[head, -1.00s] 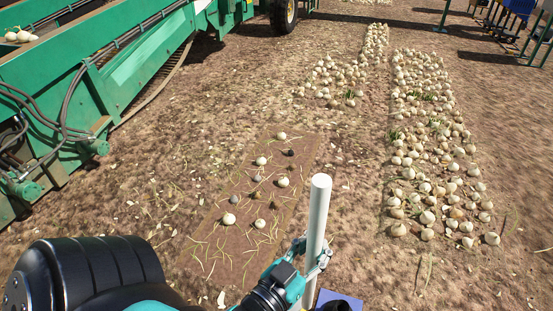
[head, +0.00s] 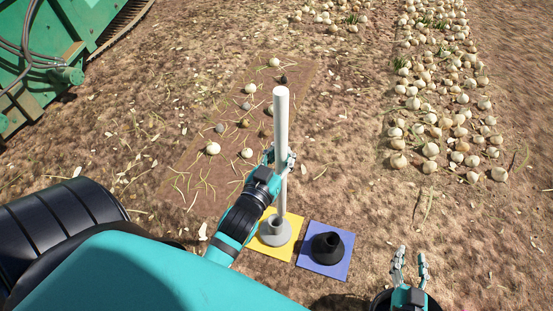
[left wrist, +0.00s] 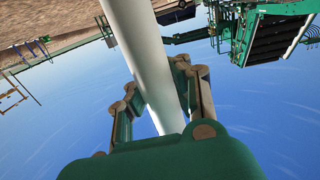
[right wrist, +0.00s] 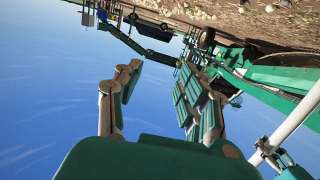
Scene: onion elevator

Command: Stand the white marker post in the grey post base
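My left gripper (head: 282,160) is shut on the white marker post (head: 281,120) and holds it nearly upright, gripped partway along its length. The left wrist view shows the post (left wrist: 145,55) between both fingers. The grey post base (head: 276,232) sits on a yellow mat (head: 265,251), below the gripper. The post's lower part appears just right of the base's socket, partly behind it. I cannot tell how high its lower end is. My right gripper (head: 410,268) is open and empty at the lower right. It also shows open in the right wrist view (right wrist: 160,85).
A black post base (head: 327,246) stands on a blue mat (head: 320,269) right of the yellow one. A soil patch (head: 200,180) with scattered onions and stones lies beyond. Onion rows (head: 435,110) run at the right. Green machinery (head: 30,70) stands at the upper left.

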